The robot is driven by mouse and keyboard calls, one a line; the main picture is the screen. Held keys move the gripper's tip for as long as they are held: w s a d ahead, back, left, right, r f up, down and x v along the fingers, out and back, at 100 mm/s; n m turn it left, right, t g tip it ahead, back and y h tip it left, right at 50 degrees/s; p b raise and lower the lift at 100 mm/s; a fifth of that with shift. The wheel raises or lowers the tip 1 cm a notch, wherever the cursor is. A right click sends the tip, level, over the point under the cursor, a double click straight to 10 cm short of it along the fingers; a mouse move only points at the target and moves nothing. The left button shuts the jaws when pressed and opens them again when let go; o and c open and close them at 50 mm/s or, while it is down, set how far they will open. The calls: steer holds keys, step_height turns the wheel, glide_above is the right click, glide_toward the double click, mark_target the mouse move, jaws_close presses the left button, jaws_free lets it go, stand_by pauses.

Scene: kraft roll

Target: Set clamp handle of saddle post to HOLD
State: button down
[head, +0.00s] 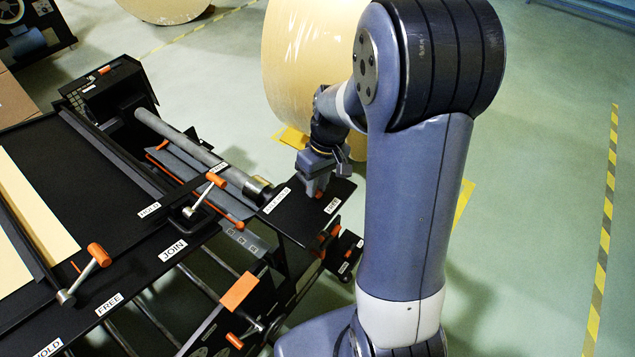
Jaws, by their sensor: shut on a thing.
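My gripper (318,189) points down over the black plate (295,222) at the right end of the machine. It is shut on a part hidden between its fingers; I cannot tell whether this is the saddle post's clamp handle. One white label (278,200) lies left of the fingers and another label (332,205) lies just right of them; both are too small to read surely. To the left, a lever with an orange grip (216,181) leans up-right from its silver pivot, near a label that seems to read HOLD (149,209). My gripper is apart from this lever.
Another orange-tipped lever (99,254) stands at the front left near FREE (109,305) and JOIN (172,250) labels. An orange block (239,291) juts out at the front. A large kraft roll (305,65) stands behind my gripper. Green floor is clear at right.

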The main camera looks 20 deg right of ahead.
steer(key=shift+a+m, duration=0.1)
steer(key=shift+m, duration=0.3)
steer(key=m, duration=0.3)
steer(key=shift+s+a+t+b, duration=0.2)
steer(key=shift+a+t+b, duration=0.15)
steer(key=shift+t+b, duration=0.05)
steer(key=m, duration=0.1)
steer(key=a+m, duration=0.1)
steer(key=m, duration=0.1)
steer(key=shift+m+t, duration=0.3)
steer(key=m, duration=0.2)
steer(key=a+m, duration=0.1)
steer(key=m, duration=0.1)
steer(key=shift+w+r+t, duration=0.1)
steer(key=shift+w+t, duration=0.05)
steer(key=shift+t, duration=0.25)
steer(key=shift+w+a+m+h+p, duration=0.1)
steer(key=shift+w+m+h+p, duration=0.1)
steer(key=shift+m, duration=0.65)
steer(key=shift+w+a+m+h+p, duration=0.1)
steer(key=shift+m+p, duration=0.1)
steer(key=shift+m, duration=0.65)
steer(key=c, duration=1.3)
jaws_free()
steer(key=shift+c, duration=0.2)
